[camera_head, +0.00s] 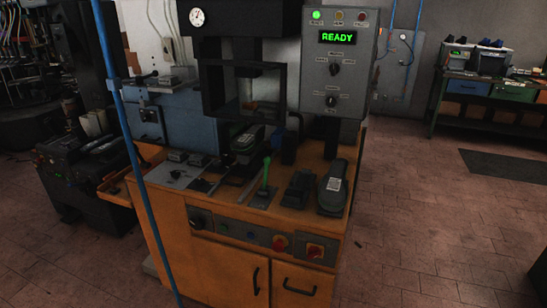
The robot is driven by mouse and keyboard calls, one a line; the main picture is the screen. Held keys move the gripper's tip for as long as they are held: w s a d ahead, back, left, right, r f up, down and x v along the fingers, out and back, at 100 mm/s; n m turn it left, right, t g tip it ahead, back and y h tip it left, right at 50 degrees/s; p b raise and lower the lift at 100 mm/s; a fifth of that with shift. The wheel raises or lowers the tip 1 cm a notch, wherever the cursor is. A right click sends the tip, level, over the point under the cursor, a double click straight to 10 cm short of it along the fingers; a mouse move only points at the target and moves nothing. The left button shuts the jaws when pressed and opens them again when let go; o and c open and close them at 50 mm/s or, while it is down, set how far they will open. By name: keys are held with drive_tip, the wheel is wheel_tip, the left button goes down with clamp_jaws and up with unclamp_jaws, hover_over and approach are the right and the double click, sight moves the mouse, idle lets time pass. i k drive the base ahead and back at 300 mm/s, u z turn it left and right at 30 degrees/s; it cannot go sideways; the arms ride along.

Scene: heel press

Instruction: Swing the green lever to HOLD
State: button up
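The green lever (266,173) stands nearly upright, leaning slightly right at its top, on a small dark base on the orange press bench (172,215). It is in front of the dark press frame (292,62). I cannot read any HOLD mark near the lever at this size. My gripper is not in view, and nothing is seen touching the lever.
The grey control panel (340,60) shows a green READY display (338,37). Right of the lever lie a dark block (298,188) and a shoe-like piece (333,187). A thin blue pole (136,165) crosses the left foreground. Open floor (430,215) lies right.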

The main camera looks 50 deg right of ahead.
sight(267, 160)
drive_tip(key=u, duration=0.55)
drive_tip(key=k, duration=0.1)
drive_tip(key=z, duration=1.9)
drive_tip(key=k, duration=0.9)
drive_tip(key=u, duration=0.15)
drive_tip(key=i, duration=0.75)
drive_tip(key=z, duration=0.05)
